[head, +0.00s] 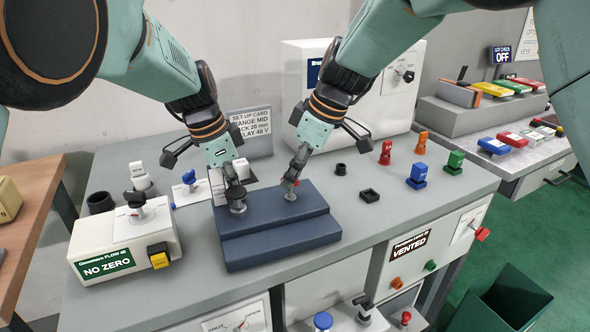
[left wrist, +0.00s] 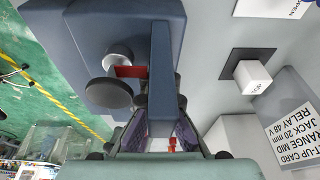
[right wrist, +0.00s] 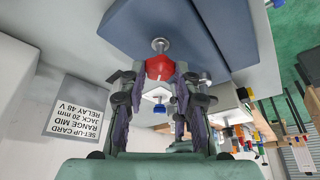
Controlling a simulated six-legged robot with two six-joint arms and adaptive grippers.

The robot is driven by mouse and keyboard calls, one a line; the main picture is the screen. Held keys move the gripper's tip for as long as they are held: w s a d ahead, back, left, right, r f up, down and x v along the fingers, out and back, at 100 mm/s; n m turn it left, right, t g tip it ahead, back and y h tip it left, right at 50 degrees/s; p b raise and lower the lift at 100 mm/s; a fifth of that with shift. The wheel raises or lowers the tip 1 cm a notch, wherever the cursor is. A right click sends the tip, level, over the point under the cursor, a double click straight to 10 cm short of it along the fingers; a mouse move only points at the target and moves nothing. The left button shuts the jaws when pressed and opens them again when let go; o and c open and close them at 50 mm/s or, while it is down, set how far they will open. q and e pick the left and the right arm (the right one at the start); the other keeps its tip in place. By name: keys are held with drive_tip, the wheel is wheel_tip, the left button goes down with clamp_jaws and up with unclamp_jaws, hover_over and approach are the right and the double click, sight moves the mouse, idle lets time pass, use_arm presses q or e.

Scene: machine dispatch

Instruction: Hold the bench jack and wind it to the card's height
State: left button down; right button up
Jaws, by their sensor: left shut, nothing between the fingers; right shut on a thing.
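The bench jack is a stepped navy block (head: 280,245) on the grey bench. A dark round-topped post (head: 237,204) stands at its left; in the left wrist view the post (left wrist: 108,92) has a red tab (left wrist: 130,71) beside a blue-grey upright bar (left wrist: 161,65). My left gripper (head: 232,180) is shut and empty close to that bar; the fingertips are partly hidden. My right gripper (head: 292,178) is shut on the red knob (right wrist: 159,68) above a small metal stem (head: 290,196). The set-up card (head: 250,130) stands behind and reads JACK 20 mm.
A cream NO ZERO box (head: 125,240) stands at left. Red, orange, blue and green pieces, including a blue one (head: 418,176), stand to the right of the jack. A white cabinet (head: 395,95) is behind. A dark green bin (head: 510,300) is on the floor at right.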

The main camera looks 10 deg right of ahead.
drive_tip(key=shift+s+a+f+m+t+h, duration=0.1)
drive_tip(key=shift+s+m+t+h, duration=0.1)
drive_tip(key=shift+m, duration=0.6)
drive_tip(key=shift+s+m+t+h, duration=0.1)
drive_tip(key=shift+m+t+h, duration=0.1)
drive_tip(key=shift+m, duration=0.6)
clamp_jaws()
drive_tip(key=o, duration=1.1)
unclamp_jaws()
drive_tip(key=shift+w, duration=0.1)
drive_tip(key=v, duration=1.2)
drive_tip(key=shift+s, duration=0.2)
